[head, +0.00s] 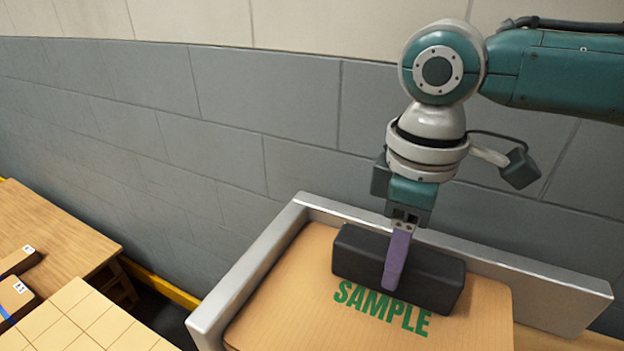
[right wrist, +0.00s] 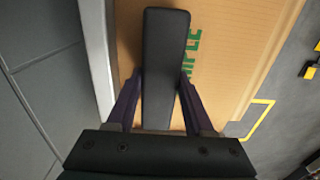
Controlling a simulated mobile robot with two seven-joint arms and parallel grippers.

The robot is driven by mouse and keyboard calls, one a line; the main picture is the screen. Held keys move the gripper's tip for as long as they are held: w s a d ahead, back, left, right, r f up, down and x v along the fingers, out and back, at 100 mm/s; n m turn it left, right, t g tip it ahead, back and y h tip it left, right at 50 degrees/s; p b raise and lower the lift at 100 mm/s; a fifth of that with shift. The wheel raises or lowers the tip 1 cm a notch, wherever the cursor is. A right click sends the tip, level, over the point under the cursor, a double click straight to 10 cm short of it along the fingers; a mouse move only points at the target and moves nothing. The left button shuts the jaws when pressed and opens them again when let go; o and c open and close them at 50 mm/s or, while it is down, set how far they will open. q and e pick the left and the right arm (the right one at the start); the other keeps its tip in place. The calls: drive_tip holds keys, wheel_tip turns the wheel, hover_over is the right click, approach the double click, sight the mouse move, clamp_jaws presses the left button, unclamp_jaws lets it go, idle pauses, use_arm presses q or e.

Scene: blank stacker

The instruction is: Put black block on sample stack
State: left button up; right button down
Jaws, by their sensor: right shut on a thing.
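The black block (head: 440,283) is a long dark bar over the sample stack, just behind the green SAMPLE lettering. My right gripper (head: 394,280) points down with its purple fingers across the block and is shut on it. In the right wrist view the block (right wrist: 165,70) lies between the two fingers (right wrist: 160,103). The sample stack (head: 290,290) has a light brown top board. The block is on or very close to the board; I cannot tell whether it touches. My left gripper is not in view.
A grey metal rail (head: 245,268) borders the stack on its left and back sides. A grey block wall (head: 220,120) stands behind. At the lower left are a wooden table (head: 55,240) and a tiled light wood surface (head: 75,325), with a dark gap before the rail.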

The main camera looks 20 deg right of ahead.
drive_tip(key=shift+c, duration=1.4)
unclamp_jaws()
drive_tip(key=shift+f, duration=0.1)
wheel_tip(320, 180, up, 12)
drive_tip(key=s+a+f+y, duration=0.1)
drive_tip(key=s+a+f, duration=0.1)
drive_tip(key=a, duration=0.1)
drive_tip(key=s+a+f+t+y, duration=0.1)
drive_tip(key=s+a+f, duration=0.1)
drive_tip(key=a+f, duration=0.1)
drive_tip(key=s+a+f+t, duration=0.1)
drive_tip(key=s+a+f, duration=0.1)
drive_tip(key=a, duration=0.2)
drive_tip(key=shift+s+a+f+y+p, duration=0.15)
drive_tip(key=shift+s+f+y+p, duration=0.25)
drive_tip(key=s+m, duration=0.1)
drive_tip(key=s+f+m, duration=0.1)
drive_tip(key=s+d+m+t, duration=0.1)
drive_tip(key=shift+s+f, duration=0.25)
drive_tip(key=shift+s, duration=0.1)
drive_tip(key=s+d+m+h, duration=0.1)
drive_tip(key=d, duration=0.1)
drive_tip(key=s+d+m, duration=0.1)
drive_tip(key=s+d, duration=0.1)
drive_tip(key=s+d+m+h, duration=0.1)
drive_tip(key=s+d, duration=0.1)
drive_tip(key=shift+s+d+f+t+h, duration=0.1)
drive_tip(key=shift+s+f+t+h, duration=0.2)
drive_tip(key=shift+f, duration=0.1)
